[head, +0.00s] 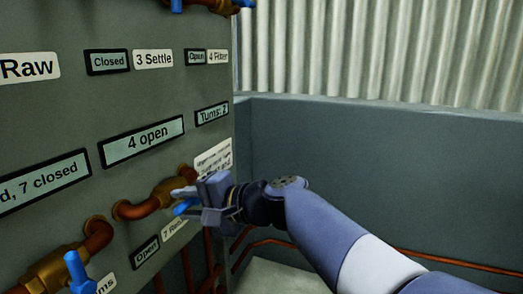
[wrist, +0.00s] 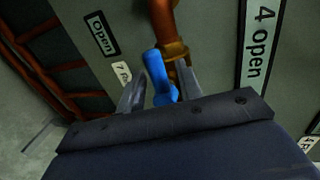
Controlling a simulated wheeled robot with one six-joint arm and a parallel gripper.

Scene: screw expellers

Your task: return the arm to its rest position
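My gripper (head: 182,200) is at the panel in the head view, beside a brass valve with a blue handle (head: 184,206). In the wrist view its two fingers (wrist: 158,90) stand apart, with the blue handle (wrist: 160,80) between or just beyond them. Narrow gaps seem to show beside the handle, so the gripper looks open; whether a finger touches it is unclear. My arm reaches in from the lower right of the head view, away from any folded pose.
The grey panel (head: 60,120) carries copper pipes, other blue-handled valves (head: 80,270) and displays, including "4 open" (head: 142,141) and "Turns: 2" (head: 212,114). A display reading "Open" (head: 146,252) is below the gripper. A grey wall (head: 400,160) stands behind; the space right of the panel looks clear.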

